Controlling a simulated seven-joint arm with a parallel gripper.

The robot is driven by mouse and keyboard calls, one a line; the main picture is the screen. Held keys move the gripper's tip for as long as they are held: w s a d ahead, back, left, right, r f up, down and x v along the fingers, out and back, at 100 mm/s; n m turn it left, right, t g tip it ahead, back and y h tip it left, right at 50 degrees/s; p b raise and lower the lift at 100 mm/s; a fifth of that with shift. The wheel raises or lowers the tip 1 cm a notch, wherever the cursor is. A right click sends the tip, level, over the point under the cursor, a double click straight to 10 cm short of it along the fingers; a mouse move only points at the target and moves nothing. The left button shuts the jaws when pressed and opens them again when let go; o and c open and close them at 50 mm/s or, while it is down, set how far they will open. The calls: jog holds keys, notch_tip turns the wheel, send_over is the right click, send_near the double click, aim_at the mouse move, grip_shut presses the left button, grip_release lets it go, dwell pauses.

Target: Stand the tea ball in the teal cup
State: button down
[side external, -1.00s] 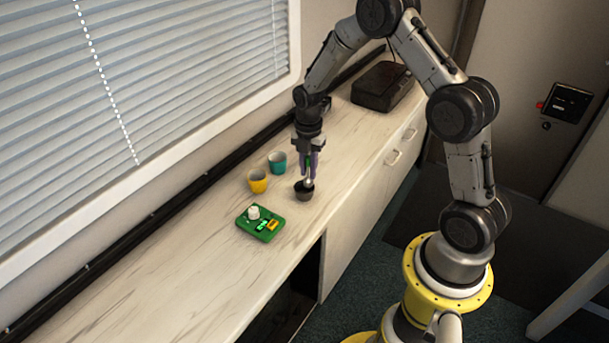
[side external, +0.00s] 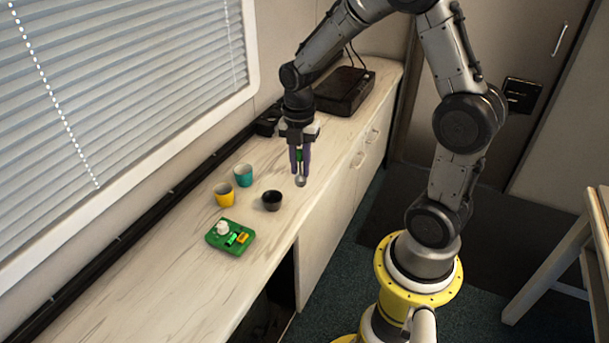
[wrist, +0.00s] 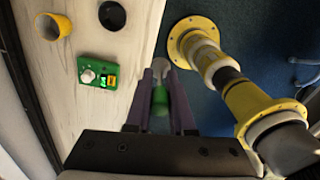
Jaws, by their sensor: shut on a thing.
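My gripper (side external: 300,160) points down and is shut on the tea ball (side external: 300,181), a small silvery ball with a green handle between the purple fingers. The ball hangs below the fingertips, right of the black cup (side external: 272,201) and apart from it. In the wrist view, the tea ball (wrist: 160,68) shows between the fingers, its green handle blurred. The teal cup (side external: 243,175) stands upright on the counter, left of my gripper, behind and right of the yellow cup (side external: 223,195). The teal cup does not show in the wrist view.
A green board (side external: 230,237) with a white knob lies on the counter (side external: 150,270) in front of the cups. A dark box (side external: 345,90) stands at the far end. The window blinds and wall border the counter's left side.

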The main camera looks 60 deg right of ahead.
jog(key=w+d+r, duration=0.1)
jog(key=w+d, duration=0.3)
jog(key=w, duration=0.8)
jog(key=w+d+r, duration=0.1)
jog(key=w+d, duration=0.3)
jog(key=w, duration=0.7)
jog(key=shift+w+d+f, duration=0.1)
jog(key=shift+w+f, duration=0.2)
jog(key=shift+f, duration=2.25)
jog(key=shift+w+d+f, duration=0.1)
jog(key=shift+w+f, duration=0.15)
jog(key=shift+f, duration=2.35)
jog(key=shift+w+f, duration=0.3)
jog(key=shift+f, duration=2.25)
jog(key=c, duration=0.7)
grip_release()
